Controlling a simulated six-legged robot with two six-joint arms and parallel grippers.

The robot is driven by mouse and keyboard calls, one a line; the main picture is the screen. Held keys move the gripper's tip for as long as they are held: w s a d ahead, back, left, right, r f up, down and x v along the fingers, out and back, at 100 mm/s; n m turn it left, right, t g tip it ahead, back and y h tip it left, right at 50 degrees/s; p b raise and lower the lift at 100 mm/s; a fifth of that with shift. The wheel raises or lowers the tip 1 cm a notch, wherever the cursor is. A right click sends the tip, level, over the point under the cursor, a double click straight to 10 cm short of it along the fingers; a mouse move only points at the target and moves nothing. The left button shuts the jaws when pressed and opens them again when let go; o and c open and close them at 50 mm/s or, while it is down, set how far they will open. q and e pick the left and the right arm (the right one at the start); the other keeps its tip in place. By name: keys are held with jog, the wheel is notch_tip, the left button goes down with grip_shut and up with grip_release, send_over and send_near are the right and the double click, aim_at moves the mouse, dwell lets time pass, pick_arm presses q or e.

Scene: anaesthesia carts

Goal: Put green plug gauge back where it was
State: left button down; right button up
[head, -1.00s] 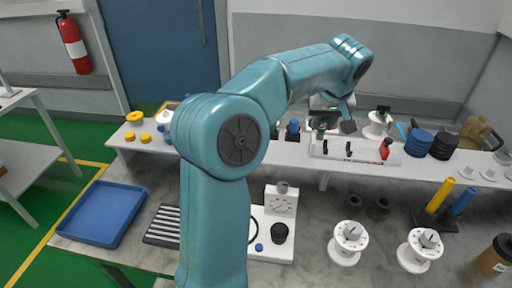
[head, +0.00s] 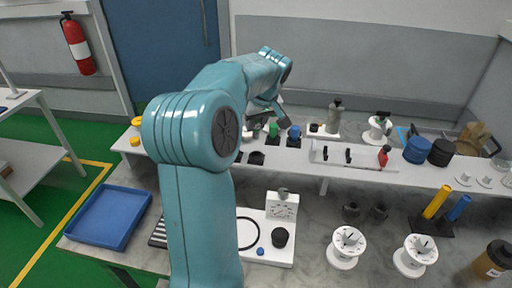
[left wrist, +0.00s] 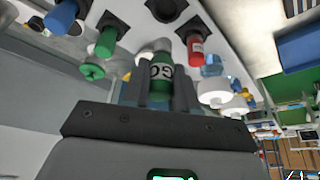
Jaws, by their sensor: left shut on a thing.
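My left gripper (head: 266,116) is above the back shelf, its fingers partly hidden by my arm in the head view. In the left wrist view it is shut on a green plug gauge with white lettering (left wrist: 161,74). A dark square holder that looks empty (left wrist: 165,8) lies beyond the held gauge. Another green piece (left wrist: 105,42) stands at a dark holder to the left, with a blue piece (left wrist: 62,16) farther left. A red piece (left wrist: 196,46) stands at a holder to the right. My right gripper is not in view.
The white shelf (head: 440,178) carries a blue-topped piece (head: 294,131), a grey bottle-like piece (head: 335,114) and a white rack with a red piece (head: 384,154). Below are a dial instrument (head: 282,205), white spools (head: 345,246) and a blue tray (head: 108,216).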

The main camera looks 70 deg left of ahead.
aim_at(258, 138)
pick_arm(q)
notch_tip(258, 138, down, 8)
jog(key=shift+r, duration=0.1)
dwell(0.4)
jog(key=shift+f+b, duration=0.25)
jog(key=shift+b, duration=0.05)
jog(key=c, duration=0.9)
grip_release()
jog(key=shift+r, duration=0.15)
jog(key=shift+r+p, duration=0.25)
jog(key=shift+p, duration=0.15)
jog(key=v, duration=1.1)
jog(key=shift+d+r+b, duration=0.2)
jog(key=shift+r+b, duration=0.1)
